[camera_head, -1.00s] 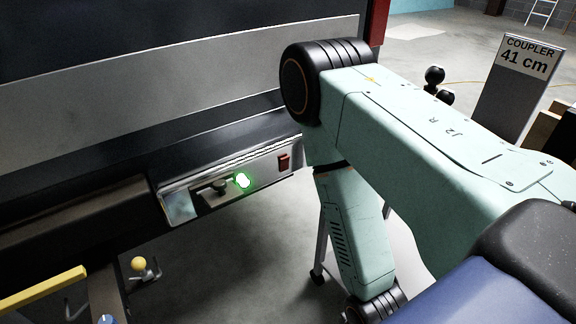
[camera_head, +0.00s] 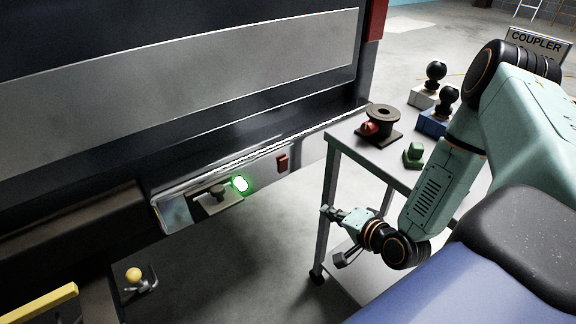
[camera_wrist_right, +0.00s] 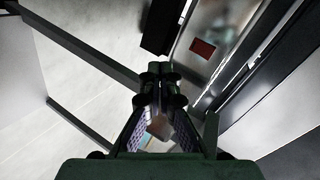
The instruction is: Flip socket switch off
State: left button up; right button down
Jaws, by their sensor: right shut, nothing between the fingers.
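The red switch (camera_head: 282,163) sits on the silver panel at the lower edge of the camper (camera_head: 200,90). To its left on the panel are a green glowing light (camera_head: 240,185) and a dark socket fitting (camera_head: 213,199). My right gripper (camera_head: 327,211) is shut and empty, to the right of and below the switch, apart from the panel. In the right wrist view, its closed fingertips (camera_wrist_right: 160,74) point forward, with the red switch (camera_wrist_right: 202,49) ahead and a little right. The switch's tilt is too small to tell. My left gripper is not in view.
A grey cart (camera_head: 342,153) stands close behind my right gripper. It carries a dark spool-like part (camera_head: 382,116), a green part (camera_head: 413,155) and ball-topped blocks (camera_head: 437,120). A yellow-knobbed part (camera_head: 134,275) is at lower left. The floor below the panel is clear.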

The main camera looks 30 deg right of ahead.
jog(key=r+m+t, duration=0.1)
jog(key=w+r+m+t, duration=0.1)
jog(key=r, duration=0.1)
jog(key=w+r+m, duration=0.1)
jog(key=shift+w+d+r+t+y, duration=0.1)
jog(key=shift+d+r+t+y, duration=0.05)
jog(key=shift+r+t+y, duration=0.25)
jog(key=b, duration=0.5)
send_near(285, 163)
jog(key=x, duration=0.5)
jog(key=shift+f, duration=0.25)
jog(key=shift+w+r, duration=0.2)
jog(key=shift+w, duration=0.5)
jog(key=shift+w, duration=0.1)
